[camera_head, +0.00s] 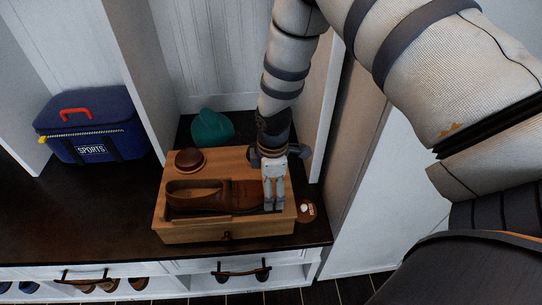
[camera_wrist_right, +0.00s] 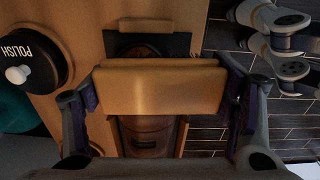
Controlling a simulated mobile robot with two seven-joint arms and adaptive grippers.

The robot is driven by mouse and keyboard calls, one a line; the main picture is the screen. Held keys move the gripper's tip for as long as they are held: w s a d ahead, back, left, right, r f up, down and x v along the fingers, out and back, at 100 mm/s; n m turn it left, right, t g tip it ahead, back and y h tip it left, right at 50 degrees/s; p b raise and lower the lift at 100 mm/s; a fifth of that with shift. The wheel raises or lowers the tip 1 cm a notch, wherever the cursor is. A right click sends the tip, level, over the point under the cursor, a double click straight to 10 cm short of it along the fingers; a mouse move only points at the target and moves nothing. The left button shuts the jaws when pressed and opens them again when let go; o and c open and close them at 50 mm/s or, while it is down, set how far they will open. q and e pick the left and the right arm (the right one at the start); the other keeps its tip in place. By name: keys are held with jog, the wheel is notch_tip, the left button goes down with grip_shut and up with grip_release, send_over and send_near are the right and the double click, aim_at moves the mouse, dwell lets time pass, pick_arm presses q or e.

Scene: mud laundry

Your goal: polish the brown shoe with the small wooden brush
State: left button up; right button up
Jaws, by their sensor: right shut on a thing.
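In the right wrist view, the shoe (camera_wrist_right: 150,138) shows partly below a tan wooden brush (camera_wrist_right: 160,88). My right gripper is shut on this brush, with one finger at each end. The brush is over the shoe's right end; whether it touches the shoe is unclear. The brush is mostly hidden in the head view. My left gripper is out of view.
The wooden box (camera_head: 190,233) stands on the dark bench top (camera_head: 80,215). A round brown item (camera_head: 190,160) and a teal object (camera_head: 212,127) are behind the shoe. A black polish tin (camera_wrist_right: 28,60) shows in the wrist view. A blue sports bag (camera_head: 95,125) stands left.

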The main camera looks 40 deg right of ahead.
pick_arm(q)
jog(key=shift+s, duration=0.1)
pick_arm(e)
jog(key=shift+f, duration=0.2)
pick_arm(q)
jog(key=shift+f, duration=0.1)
pick_arm(e)
jog(key=shift+w+d+f+b, duration=0.1)
jog(key=shift+w+d+b, duration=0.3)
jog(key=shift+w+d, duration=0.7)
jog(key=shift+w, duration=0.2)
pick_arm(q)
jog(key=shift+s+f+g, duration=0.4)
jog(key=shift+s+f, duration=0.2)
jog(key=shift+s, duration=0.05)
pick_arm(e)
jog(key=shift+w+r, duration=0.1)
jog(key=shift+r, duration=0.15)
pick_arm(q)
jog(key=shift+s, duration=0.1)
pick_arm(e)
jog(key=shift+f, duration=0.2)
